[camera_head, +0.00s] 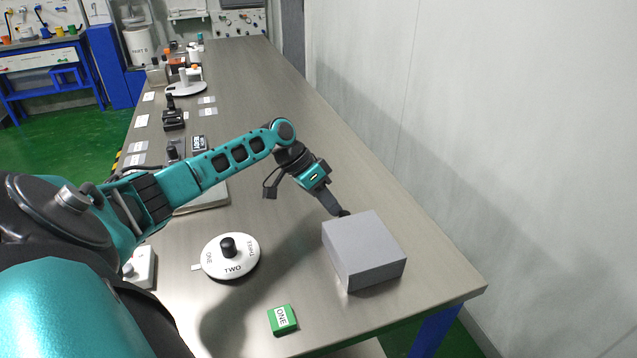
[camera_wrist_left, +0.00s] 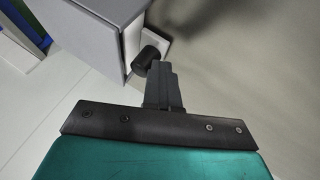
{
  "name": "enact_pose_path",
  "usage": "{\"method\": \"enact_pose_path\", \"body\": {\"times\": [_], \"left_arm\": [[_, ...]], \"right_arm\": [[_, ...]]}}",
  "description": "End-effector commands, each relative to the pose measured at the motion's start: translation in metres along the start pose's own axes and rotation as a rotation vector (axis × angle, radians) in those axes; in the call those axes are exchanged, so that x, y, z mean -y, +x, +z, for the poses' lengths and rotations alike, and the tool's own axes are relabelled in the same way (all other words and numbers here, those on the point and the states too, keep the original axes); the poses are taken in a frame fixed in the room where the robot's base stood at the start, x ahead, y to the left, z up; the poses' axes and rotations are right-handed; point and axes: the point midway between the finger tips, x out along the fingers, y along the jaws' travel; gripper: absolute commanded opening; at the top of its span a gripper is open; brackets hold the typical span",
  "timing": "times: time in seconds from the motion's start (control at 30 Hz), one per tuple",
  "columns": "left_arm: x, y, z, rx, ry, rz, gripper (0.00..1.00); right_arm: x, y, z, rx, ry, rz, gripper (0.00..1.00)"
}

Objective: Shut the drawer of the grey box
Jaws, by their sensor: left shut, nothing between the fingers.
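The grey box (camera_head: 363,245) stands on the right part of the bench in the head view, with its drawer side turned away and hidden. In the left wrist view the box (camera_wrist_left: 85,25) fills the upper left. A pale drawer part (camera_wrist_left: 133,38) shows along its edge, with a dark round knob (camera_wrist_left: 146,60). How far the drawer stands out is hard to tell. My left gripper (camera_head: 343,213) is shut and empty at the box's far edge. In the wrist view its fingertips (camera_wrist_left: 160,68) are right beside the knob; contact is unclear. My right gripper is not in view.
Several small devices and cards stand farther back along the bench. A wall (camera_head: 480,130) runs along the right. Bare bench (camera_head: 300,80) lies beyond my gripper.

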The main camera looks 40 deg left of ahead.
Motion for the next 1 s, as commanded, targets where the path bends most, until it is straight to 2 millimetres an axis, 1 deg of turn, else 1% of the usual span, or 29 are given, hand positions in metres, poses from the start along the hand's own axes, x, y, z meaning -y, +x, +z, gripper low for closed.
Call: {"method": "enact_pose_path", "body": {"times": [0.07, 0.13, 0.4, 0.5, 0.6, 0.7, 0.8, 1.0], "left_arm": [[-0.004, -0.004, 0.004, 0.014, 0.002, 0.015, 0.0], [-0.003, -0.015, 0.003, 0.011, 0.001, 0.013, 0.0], [0.0, -0.078, 0.001, 0.003, 0.001, 0.002, 0.0], [0.001, -0.098, 0.001, 0.002, 0.0, 0.001, 0.0], [0.001, -0.113, 0.0, 0.0, 0.0, 0.001, 0.0], [0.001, -0.123, 0.0, 0.0, -0.001, 0.001, 0.0], [0.001, -0.128, 0.0, 0.0, -0.001, 0.0, 0.0], [0.001, -0.129, 0.0, -0.001, -0.001, 0.0, 0.0]], "right_arm": [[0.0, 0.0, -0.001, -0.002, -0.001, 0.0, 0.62], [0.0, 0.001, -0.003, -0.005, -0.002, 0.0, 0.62], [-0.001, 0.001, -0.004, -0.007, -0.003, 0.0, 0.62], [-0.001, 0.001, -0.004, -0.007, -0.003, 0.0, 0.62], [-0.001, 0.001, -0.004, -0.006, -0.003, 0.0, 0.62], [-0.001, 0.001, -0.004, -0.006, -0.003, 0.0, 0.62], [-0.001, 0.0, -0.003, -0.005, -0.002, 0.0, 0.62], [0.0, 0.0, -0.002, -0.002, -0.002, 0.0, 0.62]]}}
